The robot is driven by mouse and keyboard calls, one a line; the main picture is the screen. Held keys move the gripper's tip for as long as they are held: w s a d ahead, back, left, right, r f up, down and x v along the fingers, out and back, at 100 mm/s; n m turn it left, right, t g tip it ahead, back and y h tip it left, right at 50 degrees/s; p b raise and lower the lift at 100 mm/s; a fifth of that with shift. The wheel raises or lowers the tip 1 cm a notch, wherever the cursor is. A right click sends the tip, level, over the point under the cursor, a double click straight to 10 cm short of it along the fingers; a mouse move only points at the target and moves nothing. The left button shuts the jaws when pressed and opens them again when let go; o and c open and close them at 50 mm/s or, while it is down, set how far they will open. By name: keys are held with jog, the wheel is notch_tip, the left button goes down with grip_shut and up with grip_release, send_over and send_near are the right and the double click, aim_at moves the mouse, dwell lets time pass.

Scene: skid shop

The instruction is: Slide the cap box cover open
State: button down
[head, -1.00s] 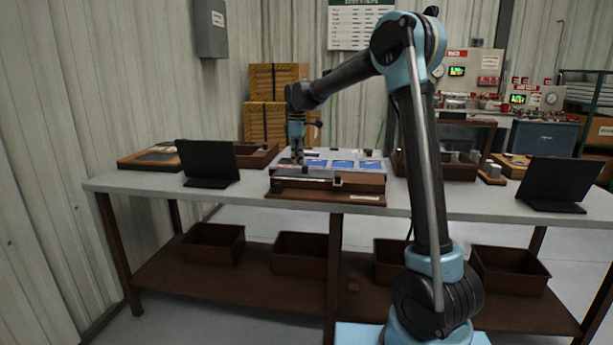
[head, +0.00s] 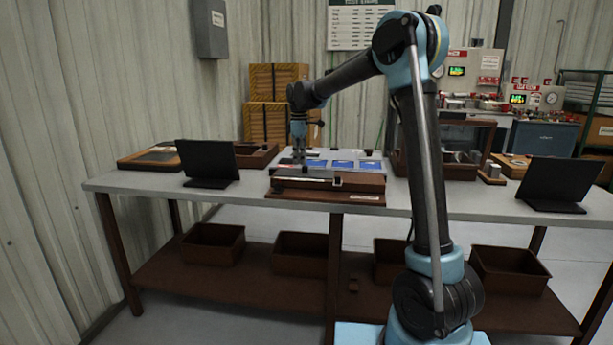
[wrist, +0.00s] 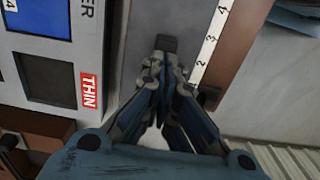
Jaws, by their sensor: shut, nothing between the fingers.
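The cap box (head: 360,188) is a low brown wooden box near the front edge of the workbench. A grey, flat cover (head: 318,184) lies along its left part. In the wrist view the grey cover (wrist: 152,20) has a small dark block (wrist: 167,43) on it, just beyond my fingertips. My gripper (head: 299,165) points down over the left part of the box. In the wrist view my gripper (wrist: 165,68) is shut with nothing between its fingers. Whether the fingertips touch the block or cover is unclear, and they hide part of the surface.
A ruler strip (wrist: 212,40) runs beside the cover. Black laptops stand left (head: 207,163) and right (head: 563,184).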

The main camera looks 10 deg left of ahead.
jog(key=shift+d, duration=1.4)
jog(key=shift+d, duration=0.15)
jog(key=shift+s+d, duration=0.1)
jog(key=shift+d, duration=1.5)
jog(key=shift+d, duration=0.15)
jog(key=shift+s+d, duration=0.1)
jog(key=shift+d, duration=1.5)
jog(key=shift+d, duration=0.2)
jog(key=shift+d, duration=1.55)
jog(key=shift+d, duration=0.2)
jog(key=shift+s+d, duration=0.1)
jog(key=shift+d, duration=1.45)
